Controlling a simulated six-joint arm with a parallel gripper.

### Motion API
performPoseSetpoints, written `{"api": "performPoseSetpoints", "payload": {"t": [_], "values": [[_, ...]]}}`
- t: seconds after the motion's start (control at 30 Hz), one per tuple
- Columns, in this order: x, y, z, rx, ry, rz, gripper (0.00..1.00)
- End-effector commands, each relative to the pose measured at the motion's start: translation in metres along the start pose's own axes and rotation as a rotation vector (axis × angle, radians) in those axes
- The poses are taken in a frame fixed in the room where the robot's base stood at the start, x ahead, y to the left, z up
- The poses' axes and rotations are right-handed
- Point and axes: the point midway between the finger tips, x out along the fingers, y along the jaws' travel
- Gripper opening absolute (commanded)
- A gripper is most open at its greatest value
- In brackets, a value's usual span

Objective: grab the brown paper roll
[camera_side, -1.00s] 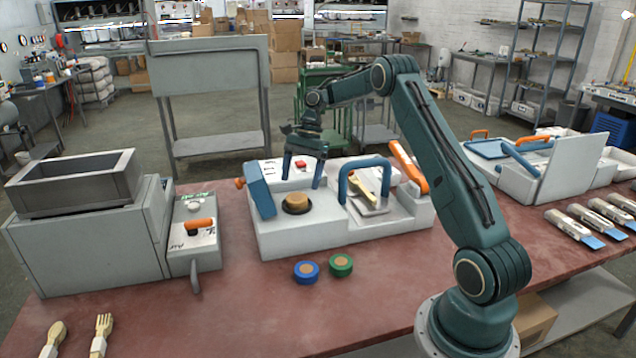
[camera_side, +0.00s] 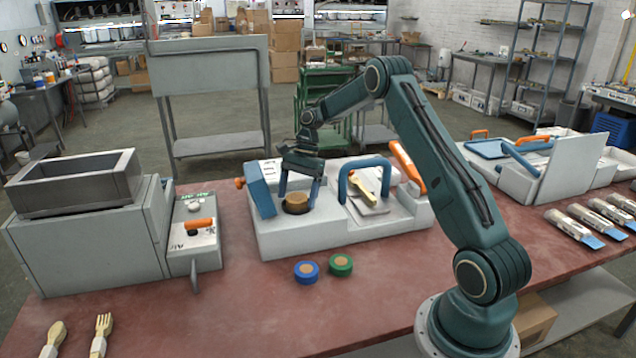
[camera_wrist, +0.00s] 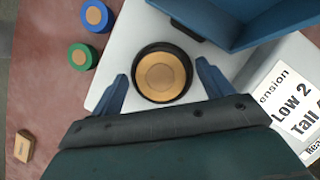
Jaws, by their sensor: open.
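The brown paper roll (camera_side: 297,204) sits in a round dark holder on the white press (camera_side: 350,232). In the wrist view the roll (camera_wrist: 161,76) shows as a tan disc with a dark ring around it. My gripper (camera_side: 299,195) is open just above the roll. Its two blue fingers point down at the left and right sides of the roll. In the wrist view my gripper (camera_wrist: 162,82) has a finger at each side of the dark ring, with nothing held. I cannot tell whether a finger touches the holder.
A blue tilted panel (camera_side: 261,189) stands close to the left of the roll. A blue arched handle (camera_side: 364,172) and a wooden spoon (camera_side: 362,186) are to the right. A blue roll (camera_side: 306,271) and a green roll (camera_side: 341,265) lie on the red table in front.

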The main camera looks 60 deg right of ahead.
Motion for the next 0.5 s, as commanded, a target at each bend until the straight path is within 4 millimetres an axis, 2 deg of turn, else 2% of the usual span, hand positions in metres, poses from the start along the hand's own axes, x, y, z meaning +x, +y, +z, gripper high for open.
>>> {"api": "performPoseSetpoints", "payload": {"t": [0.23,0.4,0.5], "values": [[-0.0002,0.0,0.0,0.0,0.0,0.0,0.79],[-0.0002,-0.0001,0.0,0.0,0.0,0.0,0.46],[-0.0002,-0.0001,0.0,0.0,0.0,0.0,0.31]]}}
